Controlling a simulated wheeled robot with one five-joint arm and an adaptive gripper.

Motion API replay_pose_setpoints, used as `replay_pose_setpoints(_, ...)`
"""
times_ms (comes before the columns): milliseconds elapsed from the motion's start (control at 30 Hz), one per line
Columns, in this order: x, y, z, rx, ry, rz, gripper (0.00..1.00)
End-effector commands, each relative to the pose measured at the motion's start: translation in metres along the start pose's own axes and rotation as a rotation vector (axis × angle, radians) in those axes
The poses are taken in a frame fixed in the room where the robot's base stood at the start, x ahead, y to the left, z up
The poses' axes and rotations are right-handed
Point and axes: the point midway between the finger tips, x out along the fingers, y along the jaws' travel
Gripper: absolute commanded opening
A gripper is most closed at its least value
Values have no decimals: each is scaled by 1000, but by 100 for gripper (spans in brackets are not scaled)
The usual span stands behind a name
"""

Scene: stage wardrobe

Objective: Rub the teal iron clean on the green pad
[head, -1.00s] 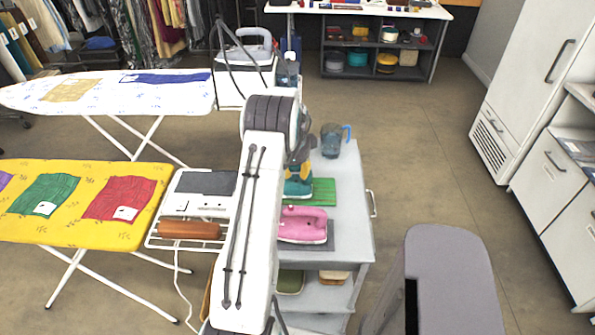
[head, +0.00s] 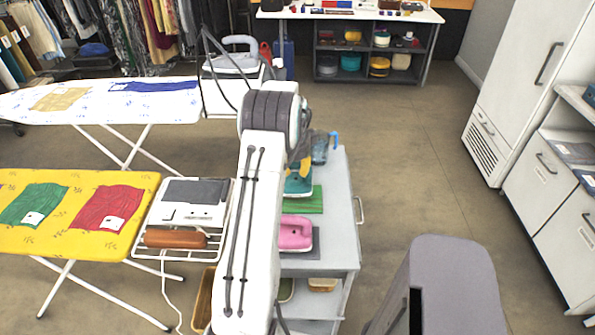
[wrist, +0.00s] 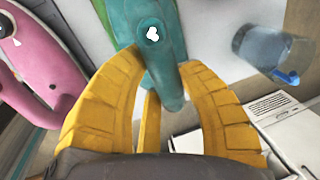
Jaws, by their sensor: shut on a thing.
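The teal iron (head: 298,184) is in my gripper (head: 300,160), above the cart top at the far end of the green pad (head: 304,202). The near part of the pad shows below the iron; whether the iron touches the pad cannot be told. In the wrist view, the yellow fingers of my gripper (wrist: 160,105) close around the handle of the teal iron (wrist: 152,45).
A pink iron (head: 295,233) stands on a dark mat nearer on the cart (head: 335,225). It also shows in the wrist view (wrist: 40,55).

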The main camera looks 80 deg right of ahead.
Motion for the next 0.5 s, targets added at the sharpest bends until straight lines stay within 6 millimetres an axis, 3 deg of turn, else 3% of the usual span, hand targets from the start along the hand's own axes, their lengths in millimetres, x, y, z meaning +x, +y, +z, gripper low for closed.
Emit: replay_pose_setpoints(500,-41,-4,10,-19,-4,-4,0)
